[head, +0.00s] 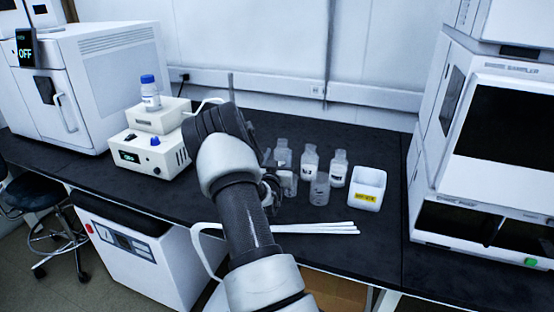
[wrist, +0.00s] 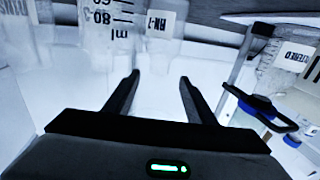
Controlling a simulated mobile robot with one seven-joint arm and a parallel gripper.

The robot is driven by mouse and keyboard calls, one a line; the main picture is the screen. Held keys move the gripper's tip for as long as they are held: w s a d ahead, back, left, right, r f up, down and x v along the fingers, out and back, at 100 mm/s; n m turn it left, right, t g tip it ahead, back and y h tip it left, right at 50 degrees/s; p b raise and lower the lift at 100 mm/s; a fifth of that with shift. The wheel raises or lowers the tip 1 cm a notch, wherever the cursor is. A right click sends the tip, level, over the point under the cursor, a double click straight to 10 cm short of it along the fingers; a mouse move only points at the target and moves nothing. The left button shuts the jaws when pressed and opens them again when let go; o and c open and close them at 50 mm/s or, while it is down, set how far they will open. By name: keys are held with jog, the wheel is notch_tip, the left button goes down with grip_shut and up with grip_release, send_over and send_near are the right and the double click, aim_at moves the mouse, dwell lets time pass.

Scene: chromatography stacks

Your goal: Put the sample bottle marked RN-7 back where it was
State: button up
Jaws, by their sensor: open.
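The sample bottle marked RN-7 (wrist: 163,24) is clear glass with a white label. It shows at the top centre of the wrist view, beyond my fingertips, and its top is cut off by the frame edge. My gripper (wrist: 159,78) is open, with nothing between its two dark fingers. In the head view my arm hides most of the gripper. Several clear bottles with white labels, such as one in the middle (head: 310,165), stand on the black bench right of my arm. I cannot tell which of these is RN-7.
A graduated clear vessel (wrist: 108,18) is beside RN-7. Clear beakers (head: 320,189) stand before the bottles, near a white bin (head: 368,192) with a yellow label. A blue-capped bottle (head: 150,96) stands on a white instrument (head: 148,148). White strips (head: 315,228) lie at the front. A large instrument (head: 490,150) bounds the right.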

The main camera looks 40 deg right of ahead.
jog(key=s+a+r+n+y, duration=0.1)
jog(key=a+r+y, duration=0.3)
jog(key=a, duration=0.6)
jog(key=s+a+r+n+g+y, duration=0.1)
jog(key=a+r+y, duration=0.2)
jog(key=a+r, duration=0.5)
jog(key=s+a+r+n+y, duration=0.1)
jog(key=a+r+n+y, duration=0.15)
jog(key=a, duration=0.95)
jog(key=s+a+r+n+g+y, duration=0.2)
jog(key=s+a+r+n+y, duration=0.15)
jog(key=s+a, duration=1)
jog(key=s+a+n+g+y, duration=0.1)
jog(key=s+a+n+g, duration=0.1)
jog(key=s, duration=1.2)
jog(key=shift+s+a+g, duration=0.25)
jog(key=shift+a+g, duration=0.15)
jog(key=shift+a, duration=0.15)
